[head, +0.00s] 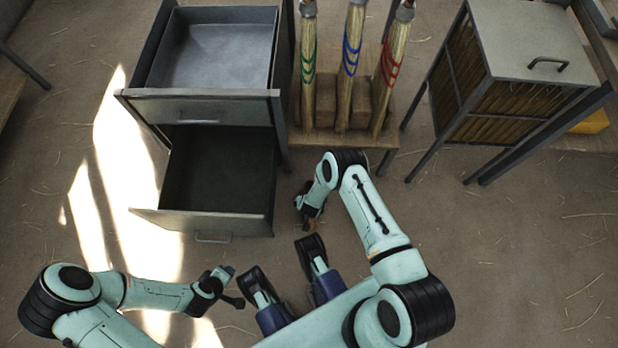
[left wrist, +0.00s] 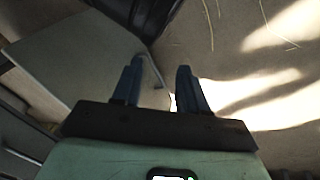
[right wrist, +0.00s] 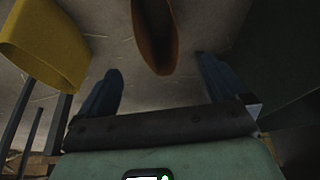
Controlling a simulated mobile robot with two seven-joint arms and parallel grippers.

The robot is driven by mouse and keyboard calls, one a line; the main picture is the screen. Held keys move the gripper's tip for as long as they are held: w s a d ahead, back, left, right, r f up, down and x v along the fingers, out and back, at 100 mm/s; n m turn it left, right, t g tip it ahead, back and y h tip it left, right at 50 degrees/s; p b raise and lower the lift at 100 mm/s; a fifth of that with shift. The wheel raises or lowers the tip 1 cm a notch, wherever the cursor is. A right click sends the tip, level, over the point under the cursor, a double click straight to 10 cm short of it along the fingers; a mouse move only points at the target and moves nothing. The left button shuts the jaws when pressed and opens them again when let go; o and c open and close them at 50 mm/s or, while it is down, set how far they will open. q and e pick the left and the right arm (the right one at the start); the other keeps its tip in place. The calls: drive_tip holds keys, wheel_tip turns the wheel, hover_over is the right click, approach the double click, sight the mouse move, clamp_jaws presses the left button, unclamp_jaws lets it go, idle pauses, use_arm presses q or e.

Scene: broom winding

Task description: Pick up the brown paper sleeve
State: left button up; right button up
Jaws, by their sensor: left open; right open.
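A brown paper sleeve (right wrist: 155,38) shows in the right wrist view as a narrow, rounded brown shape at the top middle. It lies beyond and between the fingertips of my right gripper (right wrist: 160,68), which is open and empty. In the head view a small brown patch (head: 311,226) shows beside my right gripper (head: 305,210), mostly hidden by it. I cannot tell whether they touch. My left gripper (head: 235,287) is open and empty, low and left in the head view. Its fingers also show spread in the left wrist view (left wrist: 160,67).
A cabinet with an open upper drawer (head: 222,55) and open lower drawer (head: 200,222) stands left of my right gripper. Brooms with green, blue and red bands stand in a rack behind. A lidded bin (head: 535,45) stands right. A yellow piece (right wrist: 45,45) fills the right wrist view's upper left.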

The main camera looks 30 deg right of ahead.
drive_tip(key=b+x, duration=0.6)
drive_tip(key=x, duration=0.7)
drive_tip(key=shift+s+f, duration=0.15)
drive_tip(key=shift+s, duration=0.1)
use_arm(q)
drive_tip(key=s+a+f+g, duration=0.2)
drive_tip(key=s+f+g, duration=0.2)
drive_tip(key=s+f, duration=0.5)
drive_tip(key=shift+s+f+n, duration=0.15)
drive_tip(key=shift+s+n, duration=0.25)
drive_tip(key=shift+s, duration=0.65)
use_arm(e)
drive_tip(key=shift+a, duration=0.1)
drive_tip(key=c, duration=1)
